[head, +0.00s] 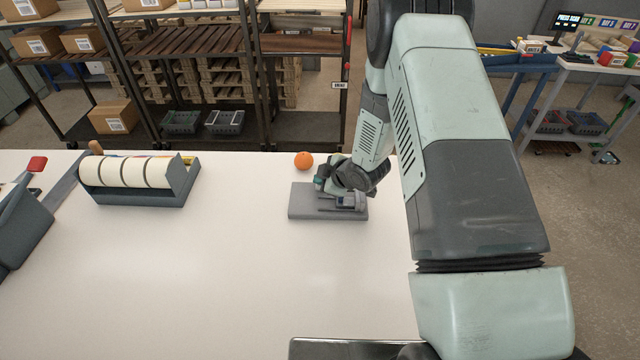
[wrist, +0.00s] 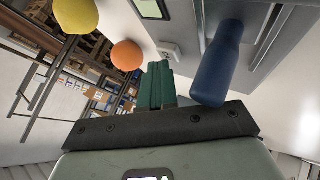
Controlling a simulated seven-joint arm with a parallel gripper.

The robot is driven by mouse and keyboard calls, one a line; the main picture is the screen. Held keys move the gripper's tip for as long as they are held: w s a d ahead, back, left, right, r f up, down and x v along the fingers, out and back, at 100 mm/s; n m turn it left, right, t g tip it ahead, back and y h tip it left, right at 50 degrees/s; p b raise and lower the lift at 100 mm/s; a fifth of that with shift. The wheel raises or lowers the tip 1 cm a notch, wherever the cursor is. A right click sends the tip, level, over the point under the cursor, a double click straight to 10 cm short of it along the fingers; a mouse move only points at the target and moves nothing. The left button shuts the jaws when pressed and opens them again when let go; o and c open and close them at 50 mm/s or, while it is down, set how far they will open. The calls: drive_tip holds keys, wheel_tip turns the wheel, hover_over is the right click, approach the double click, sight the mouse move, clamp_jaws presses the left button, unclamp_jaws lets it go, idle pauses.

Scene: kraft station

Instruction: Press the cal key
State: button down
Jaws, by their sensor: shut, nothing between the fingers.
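A flat grey device (head: 300,212) lies near the far edge of the white table. In the wrist view its grey body (wrist: 268,12) shows at upper right, with a small lit display (wrist: 150,9). A small pale key-like block (wrist: 169,50) sits at the device's edge; its marking is too small to read, so I cannot tell if it is the cal key. My gripper (wrist: 159,68) is shut and empty, its green fingertips close to this block in the picture. I cannot tell whether they touch. In the head view my wrist partly hides the device.
A blue bottle-like object (wrist: 218,62) is right of my fingers, by the device. An orange ball (head: 304,160) lies behind the device; a yellow one (wrist: 76,14) shows in the wrist view. A tape-roll holder (head: 140,190) stands left. The table's middle (head: 200,270) is clear.

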drive_tip(key=shift+d, duration=0.1)
drive_tip(key=shift+r, duration=0.8)
drive_tip(key=shift+r, duration=2.5)
